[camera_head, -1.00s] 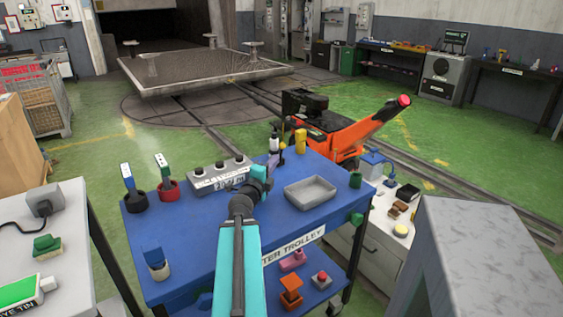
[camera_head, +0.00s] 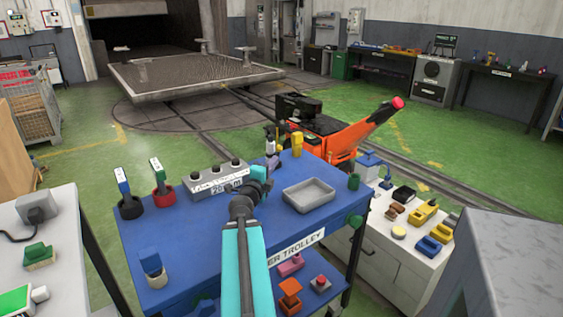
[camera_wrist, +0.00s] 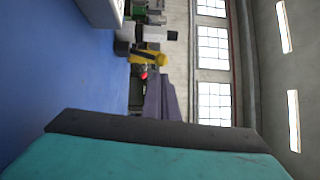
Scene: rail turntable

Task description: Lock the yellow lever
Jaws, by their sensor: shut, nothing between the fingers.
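A yellow upright piece (camera_head: 297,143) stands at the far edge of the blue trolley top; I cannot tell for certain that it is the yellow lever, or its position. A yellow part, likely the same one, shows in the wrist view (camera_wrist: 148,58), beyond my fingers. My gripper (camera_head: 272,160) is over the trolley's far part, just left of and nearer than the yellow piece, apart from it. Its purple-grey fingers (camera_wrist: 160,100) are together and empty. A small dark and white piece (camera_head: 270,144) stands beside the yellow one, partly behind my gripper.
On the blue trolley (camera_head: 190,235) are a grey button box (camera_head: 215,182), a grey tray (camera_head: 309,195), and a blue lever (camera_head: 125,188) and a green lever (camera_head: 159,178) at left. A white cabinet (camera_head: 385,255) at right holds several small pieces. An orange machine (camera_head: 345,137) stands behind.

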